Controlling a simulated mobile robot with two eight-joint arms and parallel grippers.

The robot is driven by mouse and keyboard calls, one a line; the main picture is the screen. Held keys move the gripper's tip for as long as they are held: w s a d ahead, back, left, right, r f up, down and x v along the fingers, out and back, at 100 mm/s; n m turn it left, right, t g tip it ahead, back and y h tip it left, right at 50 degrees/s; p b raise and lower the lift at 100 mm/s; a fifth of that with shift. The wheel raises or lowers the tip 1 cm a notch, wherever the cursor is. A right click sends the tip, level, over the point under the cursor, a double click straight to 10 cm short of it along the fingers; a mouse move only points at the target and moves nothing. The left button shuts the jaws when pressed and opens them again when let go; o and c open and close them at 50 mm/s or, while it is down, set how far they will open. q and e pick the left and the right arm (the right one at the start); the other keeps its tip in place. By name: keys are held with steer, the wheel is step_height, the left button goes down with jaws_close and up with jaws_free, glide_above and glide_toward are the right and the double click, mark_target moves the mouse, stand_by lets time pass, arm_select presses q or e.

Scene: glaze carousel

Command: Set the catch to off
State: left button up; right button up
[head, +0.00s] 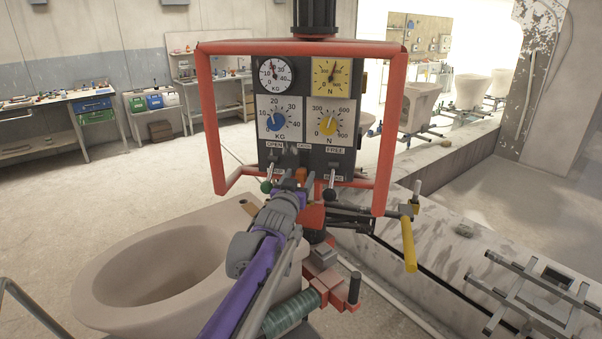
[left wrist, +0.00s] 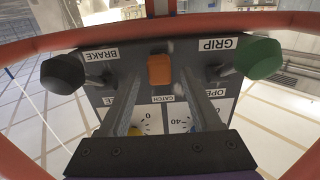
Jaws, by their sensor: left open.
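The catch is an orange rocker-like piece (left wrist: 160,70) above the upside-down CATCH label in the left wrist view. It also shows as a small orange patch (head: 301,174) low on the dark control panel (head: 348,160) in the head view. My left gripper (head: 292,178) is open in front of the panel's lower part. In the left wrist view its fingers (left wrist: 158,74) stand on both sides of the catch, with gaps. I cannot tell whether they touch it or which way the catch is set. My right gripper is not in view.
A green-knobbed GRIP lever (left wrist: 260,59) and a black-knobbed BRAKE lever (left wrist: 62,73) flank the fingers closely. A red tube frame (head: 382,120) surrounds the panel. A pale toilet bowl (head: 110,280) stands below left. A yellow handle (head: 409,245) sticks out at right.

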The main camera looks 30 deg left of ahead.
arm_select(q)
steer(key=shift+x, duration=1.05)
jaws_close()
stand_by(0.7)
